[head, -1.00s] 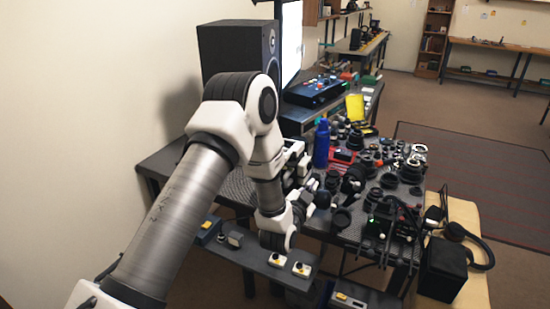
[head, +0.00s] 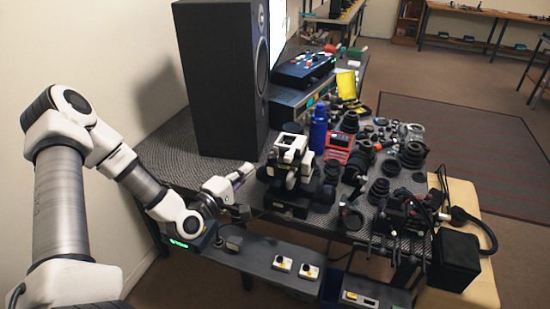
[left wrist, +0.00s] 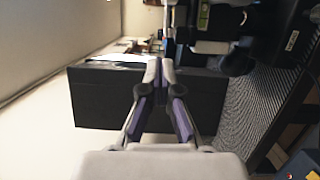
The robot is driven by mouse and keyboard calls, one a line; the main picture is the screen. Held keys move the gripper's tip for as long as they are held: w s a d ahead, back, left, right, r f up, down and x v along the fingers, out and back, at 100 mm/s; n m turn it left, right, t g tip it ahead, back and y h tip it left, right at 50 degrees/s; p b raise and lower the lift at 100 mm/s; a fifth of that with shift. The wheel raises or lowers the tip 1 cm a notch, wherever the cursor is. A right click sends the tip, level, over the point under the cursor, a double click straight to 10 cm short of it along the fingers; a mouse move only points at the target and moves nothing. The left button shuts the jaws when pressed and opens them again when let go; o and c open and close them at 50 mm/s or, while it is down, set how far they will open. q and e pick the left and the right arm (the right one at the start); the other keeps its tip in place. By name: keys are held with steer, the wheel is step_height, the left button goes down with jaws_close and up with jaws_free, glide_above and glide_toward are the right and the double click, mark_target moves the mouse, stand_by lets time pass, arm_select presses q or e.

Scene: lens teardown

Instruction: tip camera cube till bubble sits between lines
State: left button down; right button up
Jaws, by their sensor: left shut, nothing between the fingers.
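A white-and-black device (head: 292,160), which looks like the camera cube on its mount, stands on the table right of the speaker. In the left wrist view its dark and white parts (left wrist: 211,46) show at the top, with a small yellow-green vial (left wrist: 203,15). The bubble and lines are too small to make out. My left gripper (head: 246,170) is shut and empty, left of the device and apart from it; its fingertips (left wrist: 160,68) meet in the left wrist view. My right gripper is not in view.
A tall black speaker (head: 215,85) stands behind my left gripper. A blue bottle (head: 318,130), a red box (head: 339,147) and several lenses (head: 412,154) crowd the table to the right. A lower shelf with small white button boxes (head: 282,263) runs along the front.

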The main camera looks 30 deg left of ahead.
mark_target(285, 156)
arm_select(q)
steer(key=w+d+p, duration=0.1)
steer(key=w+d, duration=0.2)
steer(key=w, duration=0.6)
steer(key=shift+f, duration=0.2)
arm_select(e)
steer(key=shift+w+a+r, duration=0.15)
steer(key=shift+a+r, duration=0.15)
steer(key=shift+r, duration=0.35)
arm_select(q)
steer(key=shift+d, duration=0.15)
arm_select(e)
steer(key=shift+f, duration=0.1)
arm_select(q)
steer(key=shift+w+d+f+b, duration=0.15)
steer(key=shift+w+d+b, duration=0.05)
steer(key=shift+d+b, duration=0.45)
steer(key=shift+r, duration=0.2)
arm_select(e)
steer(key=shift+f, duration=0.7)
